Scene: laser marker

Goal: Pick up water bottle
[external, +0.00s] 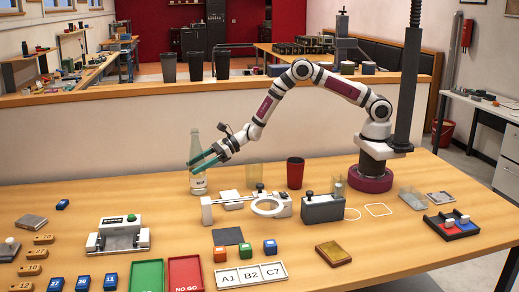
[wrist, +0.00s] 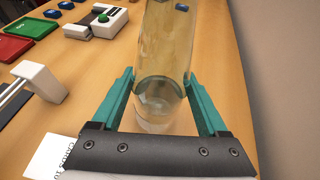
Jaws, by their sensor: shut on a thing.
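A white clamp fixture (external: 222,209) is close in front of the bottle. A grey device with a green button (external: 122,234) is at the front left. The low wall (external: 150,145) runs behind.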

